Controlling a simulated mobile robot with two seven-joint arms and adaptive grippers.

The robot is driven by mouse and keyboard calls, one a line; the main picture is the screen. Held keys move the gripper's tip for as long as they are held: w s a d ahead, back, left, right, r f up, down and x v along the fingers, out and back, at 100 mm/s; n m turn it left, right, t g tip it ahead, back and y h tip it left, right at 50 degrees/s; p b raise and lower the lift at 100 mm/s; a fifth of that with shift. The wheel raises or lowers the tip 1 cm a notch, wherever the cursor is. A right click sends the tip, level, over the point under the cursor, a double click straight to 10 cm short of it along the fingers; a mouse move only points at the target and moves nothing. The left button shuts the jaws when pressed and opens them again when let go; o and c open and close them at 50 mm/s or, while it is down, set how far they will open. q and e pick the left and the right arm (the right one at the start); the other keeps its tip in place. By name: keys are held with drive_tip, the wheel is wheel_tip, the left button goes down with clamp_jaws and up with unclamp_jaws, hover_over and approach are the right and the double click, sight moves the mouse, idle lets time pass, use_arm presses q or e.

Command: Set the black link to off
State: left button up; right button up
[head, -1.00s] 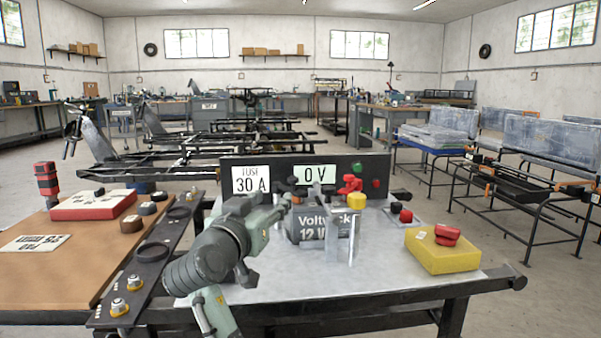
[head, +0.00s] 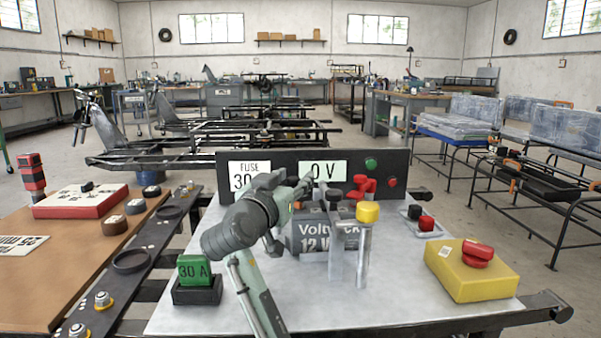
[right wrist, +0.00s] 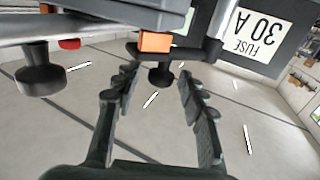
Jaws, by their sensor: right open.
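In the right wrist view, a black knob (right wrist: 160,76) hangs from a dark arm with an orange block (right wrist: 155,42); this looks like the black link. My right gripper (right wrist: 158,84) is open, with one finger on each side of the knob; contact cannot be told. In the head view my right gripper (head: 297,184) is in front of the panel (head: 284,160), left of the grey post's black knob (head: 334,196), and hides most of the link. The panel's display (head: 325,170) reads 0 V. My left gripper is not in view.
A battery (head: 309,240) stands beside grey posts, one with a yellow knob (head: 368,211). A red handle (head: 364,187) is behind. A green 30 A fuse (head: 194,269) sits left of my arm. A yellow box with a red button (head: 471,276) stands at right.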

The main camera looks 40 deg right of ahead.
drive_tip(key=shift+x, duration=2.2)
drive_tip(key=shift+c, duration=0.6)
clamp_jaws()
